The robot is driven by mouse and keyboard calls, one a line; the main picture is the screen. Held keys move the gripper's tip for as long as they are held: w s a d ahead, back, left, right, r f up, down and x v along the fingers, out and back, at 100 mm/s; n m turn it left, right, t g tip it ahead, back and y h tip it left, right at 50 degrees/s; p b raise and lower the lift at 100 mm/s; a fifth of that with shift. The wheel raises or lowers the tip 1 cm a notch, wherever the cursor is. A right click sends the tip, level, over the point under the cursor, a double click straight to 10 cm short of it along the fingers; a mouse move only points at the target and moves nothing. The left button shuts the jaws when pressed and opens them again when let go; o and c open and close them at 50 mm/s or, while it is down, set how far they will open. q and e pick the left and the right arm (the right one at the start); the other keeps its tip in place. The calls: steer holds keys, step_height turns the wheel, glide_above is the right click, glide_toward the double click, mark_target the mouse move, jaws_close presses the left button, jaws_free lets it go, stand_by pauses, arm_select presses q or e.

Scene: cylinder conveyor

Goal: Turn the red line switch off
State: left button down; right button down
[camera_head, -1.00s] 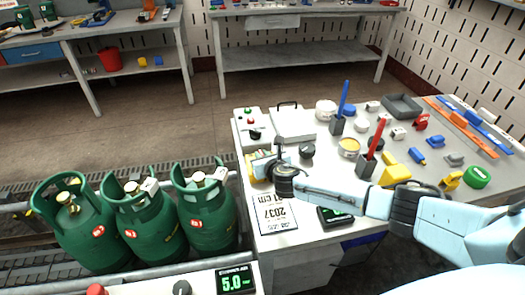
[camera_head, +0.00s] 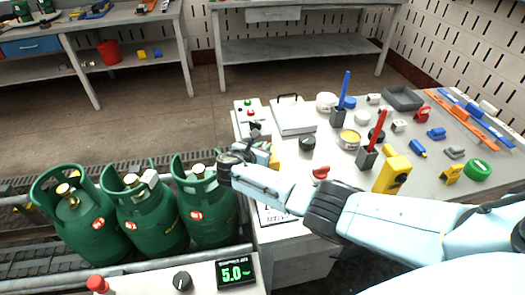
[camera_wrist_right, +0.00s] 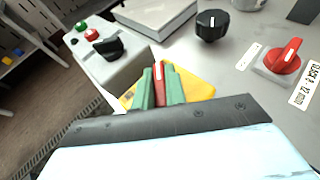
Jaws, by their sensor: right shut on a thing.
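In the right wrist view, a red switch handle (camera_wrist_right: 159,72) stands up from a yellow base (camera_wrist_right: 196,88). My right gripper (camera_wrist_right: 160,86) has its two green fingers on either side of this handle and is shut on it. In the head view, my right arm reaches in from the right, and its dark wrist hides most of this switch; part of the yellow base (camera_head: 273,160) shows. A second red knob (camera_wrist_right: 285,57) on a grey base is apart from the fingers. It also shows in the head view (camera_head: 321,172). My left gripper is not in view.
A control box (camera_wrist_right: 105,50) with green and red buttons and a black lever stands close behind the fingers. A black knob (camera_wrist_right: 211,25) is to the right. Green gas cylinders (camera_head: 210,210) stand on the conveyor at left. Tools crowd the table's right side.

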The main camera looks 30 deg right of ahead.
steer(key=shift+m+g+h+b, duration=0.3)
steer(key=shift+m+g+b, duration=0.05)
steer(key=shift+m+g, duration=0.15)
steer(key=shift+g, duration=0.3)
steer(key=c, duration=1.4)
jaws_free()
steer(key=shift+c, duration=0.2)
steer(key=shift+s+a+r, duration=0.15)
steer(key=shift+a+r, duration=0.05)
steer(key=shift+a, duration=0.1)
steer(key=p+v, duration=0.3)
steer(key=v, duration=0.9)
steer(key=shift+s+a+p, duration=0.25)
steer(key=shift+p, duration=0.05)
steer(key=shift+f, duration=0.1)
